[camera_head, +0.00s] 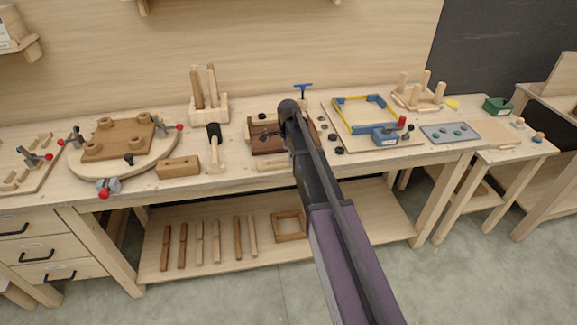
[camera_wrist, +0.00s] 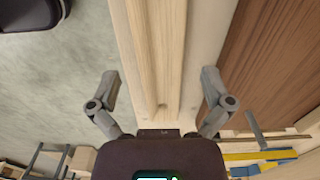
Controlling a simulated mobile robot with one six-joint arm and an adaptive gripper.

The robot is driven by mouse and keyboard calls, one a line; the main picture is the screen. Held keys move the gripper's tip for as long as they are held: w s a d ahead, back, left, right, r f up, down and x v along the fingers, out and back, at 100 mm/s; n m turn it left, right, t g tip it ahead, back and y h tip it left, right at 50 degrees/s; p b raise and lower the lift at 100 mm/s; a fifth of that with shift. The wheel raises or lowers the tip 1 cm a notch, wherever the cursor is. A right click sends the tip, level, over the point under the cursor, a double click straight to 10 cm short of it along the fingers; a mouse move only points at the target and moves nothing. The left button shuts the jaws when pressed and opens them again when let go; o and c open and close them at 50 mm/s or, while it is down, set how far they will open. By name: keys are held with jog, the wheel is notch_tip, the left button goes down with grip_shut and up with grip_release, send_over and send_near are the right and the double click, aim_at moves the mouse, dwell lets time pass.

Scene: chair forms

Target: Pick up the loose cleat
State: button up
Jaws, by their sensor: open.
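The loose cleat seems to be the pale wooden strip (camera_wrist: 158,50) in the wrist view, running lengthwise down the middle with a small round mark near its lower end. In the head view a pale strip (camera_head: 271,164) lies at the bench's front edge, before the brown tray; my arm covers its right part. My gripper (camera_wrist: 160,92) is open, with one finger on each side of the strip in the picture and nothing between them held. I cannot tell how high it is above the strip. In the head view my arm hides the fingers.
The brown tray (camera_head: 268,150) lies just behind the strip; its brown surface (camera_wrist: 275,55) is close to the right finger. A wooden block (camera_head: 178,167) and a mallet (camera_head: 215,150) stand to the left. A board with a blue and yellow frame (camera_head: 365,100) is to the right.

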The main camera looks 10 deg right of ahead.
jog(key=shift+f+b, duration=0.85)
jog(key=shift+f, duration=0.3)
jog(key=shift+c, duration=0.2)
jog(key=c, duration=1.2)
